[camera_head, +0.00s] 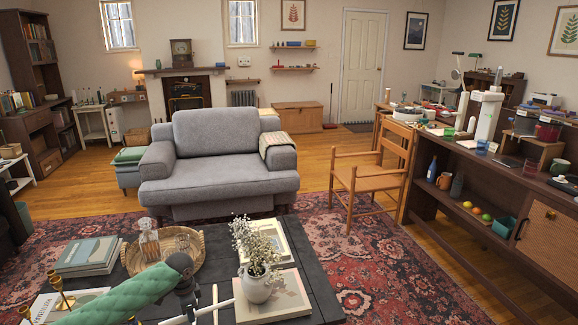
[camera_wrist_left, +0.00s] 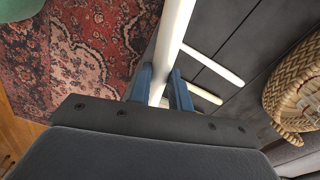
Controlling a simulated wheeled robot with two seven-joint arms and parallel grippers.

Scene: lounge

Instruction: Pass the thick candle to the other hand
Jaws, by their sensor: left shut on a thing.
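My left gripper (camera_wrist_left: 160,82) is shut on the thick candle (camera_wrist_left: 173,40), a long white stick standing out beyond its two blue fingers. In the head view the gripper (camera_head: 189,308) is over the near part of the dark coffee table, and the candle (camera_head: 226,304) shows as a slanting white stick at the bottom edge. Two thinner white sticks, one at the upper right of the fingers (camera_wrist_left: 213,66) and one lower (camera_wrist_left: 205,94), lie beside it in the wrist view. My right gripper is not in view.
On the dark table (camera_head: 318,285) are a wicker basket (camera_head: 191,262) with a glass bottle (camera_head: 149,243), stacked books (camera_head: 88,258), brass candlesticks (camera_head: 58,284), and a white vase (camera_head: 258,287) of flowers on a book, close right of the candle. A grey armchair (camera_head: 218,160) stands beyond.

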